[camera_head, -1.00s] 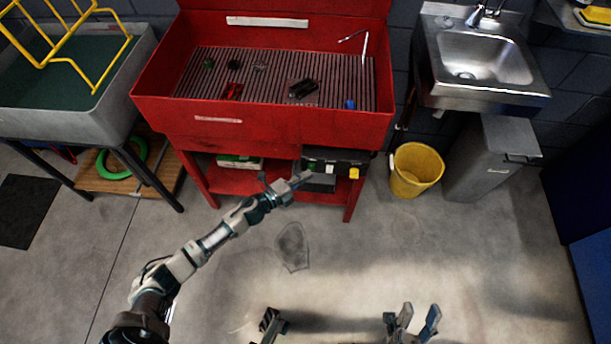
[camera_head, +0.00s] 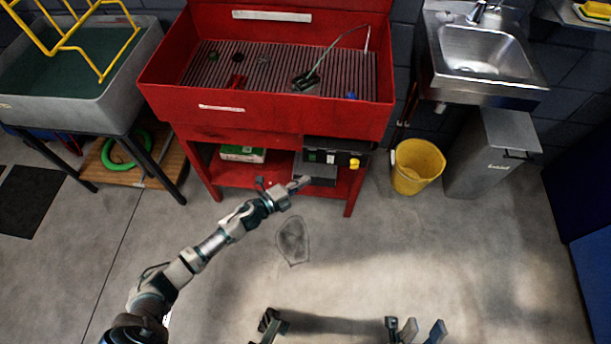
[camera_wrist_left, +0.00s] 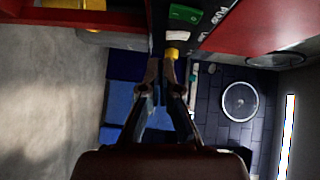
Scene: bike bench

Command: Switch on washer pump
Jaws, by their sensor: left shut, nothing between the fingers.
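The pump box (camera_head: 345,149) is a black unit on the shelf under the red parts washer (camera_head: 265,118). It carries a green switch (camera_head: 330,158) and a yellow knob (camera_head: 354,162). In the left wrist view the green switch (camera_wrist_left: 184,13) is at the top and the yellow knob (camera_wrist_left: 172,52) shows just beyond the fingertips. My left gripper (camera_head: 301,182) is shut and empty, in front of and below the box, apart from the switch. A thin greenish line (camera_head: 335,48), like a stream, runs from the spout to a dark part (camera_head: 304,82) on the grate.
A green-white carton (camera_head: 243,153) is on the same shelf. A yellow bucket (camera_head: 416,167) and grey bin (camera_head: 491,160) stand right, under and beside the sink (camera_head: 487,55). Floor in front is clear. Gripper-like parts of mine (camera_head: 405,330) show at the bottom edge, partly cut off.

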